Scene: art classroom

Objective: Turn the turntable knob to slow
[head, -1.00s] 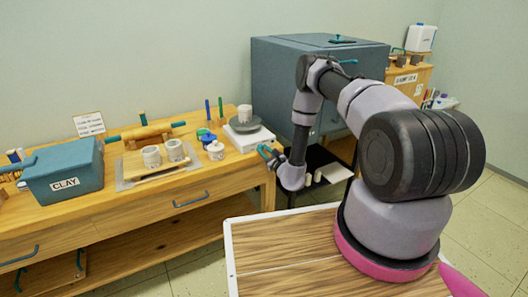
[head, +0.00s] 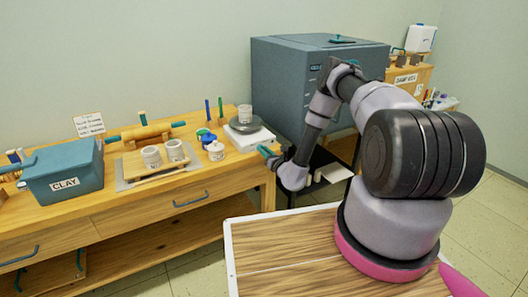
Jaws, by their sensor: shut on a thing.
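The turntable (head: 243,139) stands at the right end of the wooden workbench. It has a pale, boxy base and a grey round plate, with a small light cup (head: 245,113) upright on the plate. My gripper (head: 265,152) is at the front right of the turntable's base, low beside it, with a teal finger showing. It is shut on the turntable's knob. The knob itself is hidden behind the gripper, so its setting and any slow mark cannot be read.
Small jars (head: 214,150) stand left of the turntable, and a board with two cups (head: 151,157) is further left. A blue clay box (head: 62,174) sits at the far left. A large blue-grey kiln (head: 300,85) stands behind my arm, with a dark stand below.

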